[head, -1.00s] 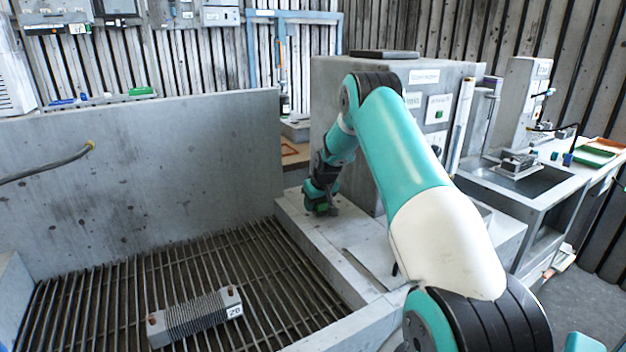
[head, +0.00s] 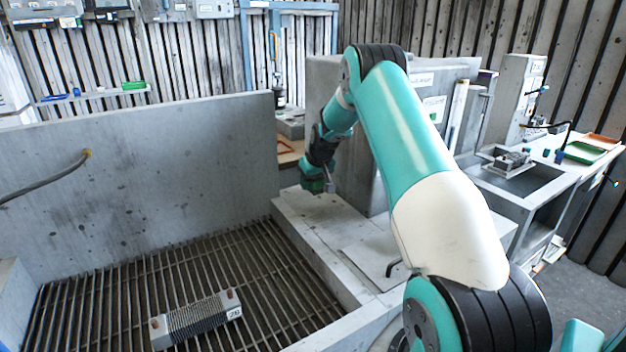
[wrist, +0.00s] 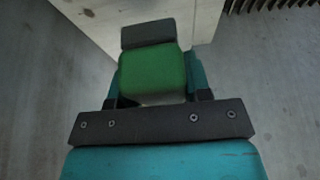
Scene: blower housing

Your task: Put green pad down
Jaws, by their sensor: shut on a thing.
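My gripper (head: 318,183) is at the far end of the pale ledge in the head view, beside the big grey cabinet. It is shut on the green pad (wrist: 153,72), which sits between the two fingers in the wrist view. A dark grey part (wrist: 148,32) shows at the pad's far end. In the head view only a little green shows at the gripper. The pad appears a little above the pale ledge (head: 345,235); whether it touches anything is unclear.
The grey cabinet (head: 345,130) stands close behind my gripper. A tall grey panel (head: 150,170) borders the grating at left. A ribbed block (head: 196,320) lies on the grating (head: 130,285). A bench with a green tray (head: 584,152) stands at right. The near ledge is mostly clear.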

